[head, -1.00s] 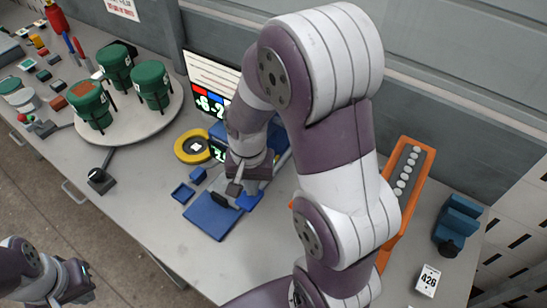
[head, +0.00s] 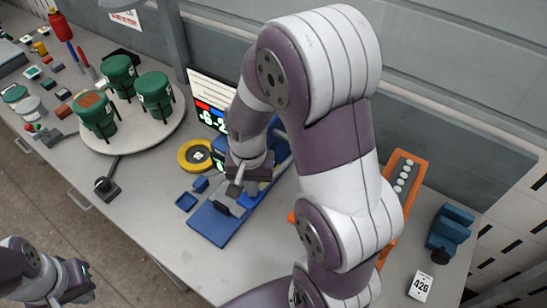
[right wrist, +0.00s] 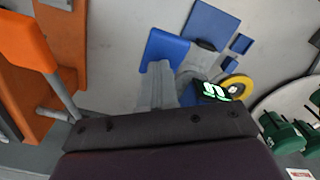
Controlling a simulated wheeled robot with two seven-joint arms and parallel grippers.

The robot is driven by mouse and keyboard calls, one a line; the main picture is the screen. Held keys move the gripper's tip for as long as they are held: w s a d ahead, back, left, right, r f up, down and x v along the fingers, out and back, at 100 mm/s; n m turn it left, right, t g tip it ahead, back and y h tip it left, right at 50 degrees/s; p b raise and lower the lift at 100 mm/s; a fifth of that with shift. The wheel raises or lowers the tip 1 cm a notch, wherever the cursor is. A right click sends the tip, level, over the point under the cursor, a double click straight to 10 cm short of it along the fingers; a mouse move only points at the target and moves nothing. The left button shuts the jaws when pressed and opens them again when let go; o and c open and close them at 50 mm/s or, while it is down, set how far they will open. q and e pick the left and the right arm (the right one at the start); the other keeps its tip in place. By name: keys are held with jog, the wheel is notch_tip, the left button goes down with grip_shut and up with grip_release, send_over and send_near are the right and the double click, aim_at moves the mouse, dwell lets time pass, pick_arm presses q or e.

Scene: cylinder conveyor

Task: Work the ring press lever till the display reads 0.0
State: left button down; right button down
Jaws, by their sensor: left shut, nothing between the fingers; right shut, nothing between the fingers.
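The blue ring press (head: 279,150) stands at the back middle of the table, largely hidden behind my right arm. Its blue parts also show in the right wrist view (right wrist: 166,47). A small display with green digits (right wrist: 212,91) stands by it; its reading is not clear. My right gripper (head: 235,190) is shut and empty, pointing down over the blue press parts; its grey fingers also show in the right wrist view (right wrist: 158,85). I cannot tell whether it touches the lever, which I cannot make out. My left gripper (head: 82,283) is shut and empty at the lower left, off the table.
A yellow ring (head: 195,156) lies left of the press, beside a lit screen (head: 212,100). A round platform (head: 163,133) with green pots stands further left. An orange tray (head: 417,175) with white discs lies right of my arm, partly hidden.

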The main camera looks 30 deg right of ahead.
notch_tip(320, 180, up, 8)
jog(key=p, duration=0.6)
jog(key=shift+p, duration=0.4)
jog(key=shift+a+r, duration=0.1)
